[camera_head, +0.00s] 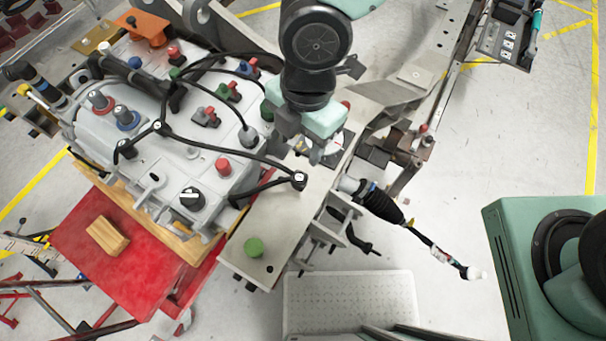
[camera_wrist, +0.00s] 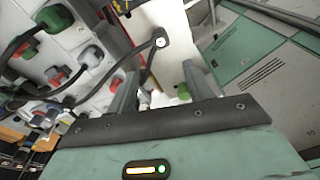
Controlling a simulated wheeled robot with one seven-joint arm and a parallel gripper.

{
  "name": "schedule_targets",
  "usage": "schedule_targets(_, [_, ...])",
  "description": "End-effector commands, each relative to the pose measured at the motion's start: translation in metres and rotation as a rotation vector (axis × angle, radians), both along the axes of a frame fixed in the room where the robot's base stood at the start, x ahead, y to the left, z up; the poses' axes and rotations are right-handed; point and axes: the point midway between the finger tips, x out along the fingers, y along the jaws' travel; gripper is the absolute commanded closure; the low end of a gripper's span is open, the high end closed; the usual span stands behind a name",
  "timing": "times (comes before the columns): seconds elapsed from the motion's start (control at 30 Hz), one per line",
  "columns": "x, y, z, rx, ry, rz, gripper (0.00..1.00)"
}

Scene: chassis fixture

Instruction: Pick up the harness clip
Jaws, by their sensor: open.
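A black cable harness (camera_head: 225,143) runs over the white chassis block in the head view. Its black end clip with a pale round centre (camera_head: 300,180) lies on the light metal plate; I take this as the harness clip. It also shows in the wrist view (camera_wrist: 160,40), beyond my fingers and near the middle. My gripper (camera_head: 317,156) is above the plate, just up and right of that clip in the head view. In the wrist view my gripper (camera_wrist: 163,88) has its two fingers apart, with no object seen held. The area directly under the fingers is partly hidden.
The chassis block (camera_head: 150,165) carries red, blue and green knobs and connectors at left. A green knob (camera_head: 254,247) stands on the plate's near end. A black-sleeved shaft (camera_head: 382,203) sticks out at right. A red table (camera_head: 125,250) is lower left. Open floor lies at right.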

Motion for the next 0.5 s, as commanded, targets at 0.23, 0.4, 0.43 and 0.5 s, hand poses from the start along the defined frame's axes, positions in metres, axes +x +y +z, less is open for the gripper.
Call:
schedule_targets(0.23, [-0.006, 0.004, -0.052, -0.004, 0.002, 0.001, 0.49])
schedule_targets(0.4, [-0.007, 0.005, -0.071, -0.001, 0.001, -0.002, 0.49])
schedule_targets(0.43, [-0.007, 0.005, -0.073, -0.002, 0.000, -0.002, 0.49])
schedule_targets(0.5, [-0.007, 0.005, -0.076, -0.002, 0.000, -0.002, 0.49])
